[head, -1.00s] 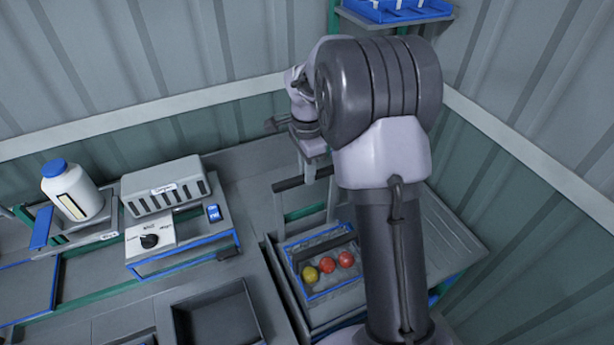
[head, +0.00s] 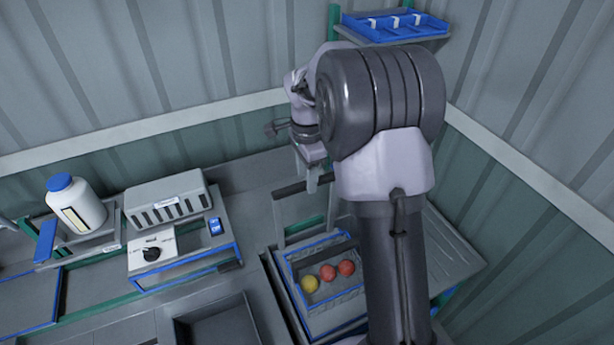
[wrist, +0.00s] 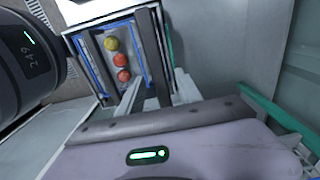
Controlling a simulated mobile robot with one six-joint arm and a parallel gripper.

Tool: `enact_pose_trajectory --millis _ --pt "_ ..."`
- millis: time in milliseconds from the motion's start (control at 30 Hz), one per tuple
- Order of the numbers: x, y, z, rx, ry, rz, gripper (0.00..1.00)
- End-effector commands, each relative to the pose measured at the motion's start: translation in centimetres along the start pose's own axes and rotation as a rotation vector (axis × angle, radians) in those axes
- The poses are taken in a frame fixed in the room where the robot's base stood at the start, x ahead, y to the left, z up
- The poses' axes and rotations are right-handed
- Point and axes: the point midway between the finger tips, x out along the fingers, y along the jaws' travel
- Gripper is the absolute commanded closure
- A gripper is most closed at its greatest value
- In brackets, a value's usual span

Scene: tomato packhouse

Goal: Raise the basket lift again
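The basket lift has a blue-trimmed basket (head: 347,302) holding one yellow and two red tomatoes (head: 328,277). It sits low in its frame. A dark crossbar (head: 296,188) stands above its back edge on grey uprights. My gripper (head: 318,181) points down at the right end of this crossbar, partly hidden by my arm. In the wrist view the two grey fingers (wrist: 158,92) stand apart, with a dark bar (wrist: 157,50) showing between and beyond them. I cannot tell whether they touch it. The basket (wrist: 92,62) shows beyond the fingers.
To the left are a grey slotted box (head: 167,200), a control unit with a black knob (head: 152,254) and a white blue-capped bottle (head: 78,208). An empty dark tray (head: 217,327) lies in front. A blue tray (head: 395,30) is on a back shelf. Walls close in behind and right.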

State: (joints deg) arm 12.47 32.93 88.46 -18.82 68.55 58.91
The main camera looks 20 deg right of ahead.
Motion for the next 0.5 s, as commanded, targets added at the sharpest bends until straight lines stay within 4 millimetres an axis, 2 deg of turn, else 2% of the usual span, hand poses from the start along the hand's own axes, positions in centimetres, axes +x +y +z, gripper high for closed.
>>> enact_pose_trajectory --millis 167,267,367,500 --pt "0.0 0.1 0.0 0.000 0.000 0.002 0.58" --pt "-1.0 0.0 0.0 0.000 0.000 0.001 0.58" --pt "-3.4 0.0 0.0 0.001 0.000 -0.001 0.58" --pt "-7.5 -0.1 0.0 0.000 0.000 -0.002 0.58"
